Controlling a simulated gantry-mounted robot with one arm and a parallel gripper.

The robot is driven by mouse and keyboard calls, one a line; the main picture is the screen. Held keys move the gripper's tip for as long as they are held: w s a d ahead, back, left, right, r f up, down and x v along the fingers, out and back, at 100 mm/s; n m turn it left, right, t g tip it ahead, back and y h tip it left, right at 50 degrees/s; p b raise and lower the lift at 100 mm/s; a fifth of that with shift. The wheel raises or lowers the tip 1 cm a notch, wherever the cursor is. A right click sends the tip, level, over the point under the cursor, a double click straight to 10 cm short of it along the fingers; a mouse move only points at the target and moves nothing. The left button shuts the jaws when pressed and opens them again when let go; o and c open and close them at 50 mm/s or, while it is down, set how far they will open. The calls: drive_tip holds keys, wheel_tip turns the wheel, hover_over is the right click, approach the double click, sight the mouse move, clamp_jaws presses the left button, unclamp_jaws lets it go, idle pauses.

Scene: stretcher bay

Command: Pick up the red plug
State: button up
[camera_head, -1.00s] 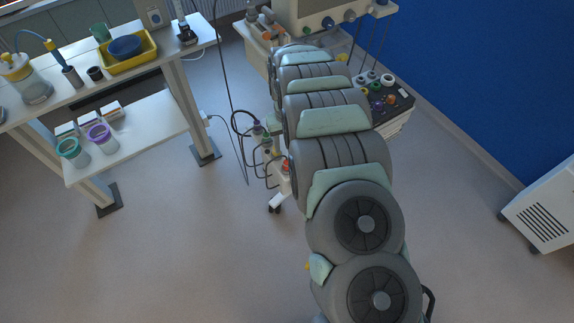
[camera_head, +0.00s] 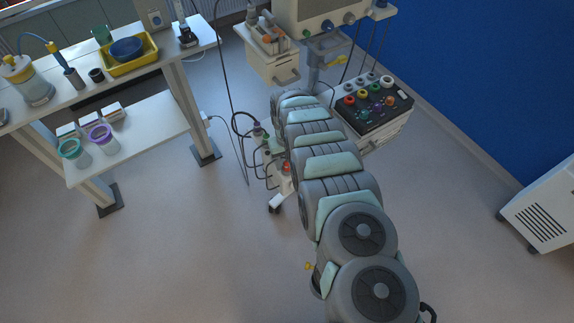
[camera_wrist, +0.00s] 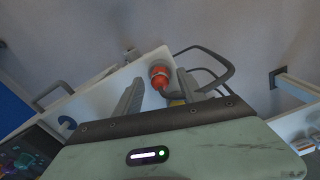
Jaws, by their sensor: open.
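The red plug (camera_wrist: 159,72) shows in the wrist view as a red-orange knob with a pale band, at the edge of a white cart panel (camera_wrist: 95,104). My gripper (camera_wrist: 160,79) is open. Its two grey fingers stand on either side of the plug in the picture; I cannot tell how far the plug is from them in depth. In the head view a red plug (camera_head: 287,168) shows beside my arm, on the cart's side. My gripper is hidden by my arm there.
Grey cables (camera_wrist: 212,62) loop right of the plug. Several coloured round connectors sit on a black-topped cart (camera_head: 398,112). A monitor unit (camera_head: 318,15) stands behind. A white bench (camera_head: 150,75) with a yellow tray (camera_head: 113,68) is at left.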

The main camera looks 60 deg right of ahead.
drive_tip(key=shift+a+f, duration=0.1)
drive_tip(key=shift+f, duration=0.25)
clamp_jaws()
idle(0.3)
